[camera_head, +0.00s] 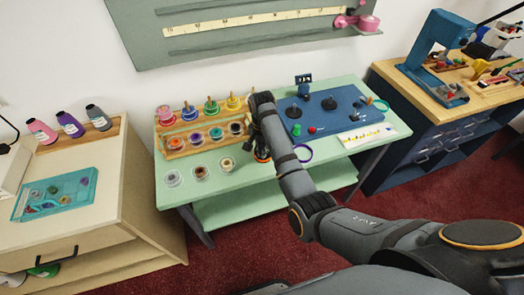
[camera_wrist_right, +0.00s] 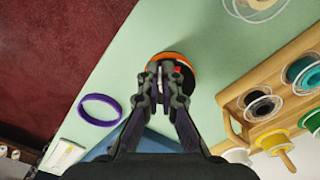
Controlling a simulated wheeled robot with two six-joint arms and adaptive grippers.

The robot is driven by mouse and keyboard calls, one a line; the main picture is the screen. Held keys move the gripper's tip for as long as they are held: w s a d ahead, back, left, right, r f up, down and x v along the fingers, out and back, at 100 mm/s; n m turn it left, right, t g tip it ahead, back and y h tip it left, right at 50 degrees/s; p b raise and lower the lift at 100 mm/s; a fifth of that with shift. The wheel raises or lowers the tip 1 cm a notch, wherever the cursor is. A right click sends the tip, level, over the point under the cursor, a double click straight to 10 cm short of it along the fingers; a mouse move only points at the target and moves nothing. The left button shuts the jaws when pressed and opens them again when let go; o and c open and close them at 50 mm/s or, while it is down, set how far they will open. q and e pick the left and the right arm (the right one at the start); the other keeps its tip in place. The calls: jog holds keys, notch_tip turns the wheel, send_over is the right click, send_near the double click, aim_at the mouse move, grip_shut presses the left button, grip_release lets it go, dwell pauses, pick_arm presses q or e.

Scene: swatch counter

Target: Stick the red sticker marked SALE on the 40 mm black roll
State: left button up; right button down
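My right gripper (camera_wrist_right: 165,70) points down at an orange-rimmed round thing with a dark inside (camera_wrist_right: 188,62) on the mint table; it also shows in the head view (camera_head: 262,154). Its fingers are close together, with a small pale and reddish patch by the tips. I cannot tell if they hold anything. A black roll (camera_head: 236,128) sits in the wooden rack and shows in the right wrist view (camera_wrist_right: 262,105). I cannot read its width. No SALE marking is readable. A white sheet with small coloured marks (camera_head: 367,136) lies at the table's right. My left gripper is not in view.
A purple ring (camera_head: 302,153) lies near the table's front edge. The wooden rack (camera_head: 177,151) holds several coloured rolls, with clear-rimmed spools (camera_head: 200,172) before it. A blue mat (camera_head: 345,118) carries dark round pieces.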

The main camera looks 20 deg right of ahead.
jog(key=shift+f+p, duration=0.1)
jog(key=shift+p, duration=0.2)
dwell(0.9)
jog(key=shift+s, duration=0.1)
jog(key=c, duration=1.4)
grip_release()
jog(key=shift+c, duration=0.2)
notch_tip(320, 180, up, 7)
jog(key=p, duration=0.9)
jog(key=shift+r, duration=0.2)
jog(key=shift+f, duration=0.15)
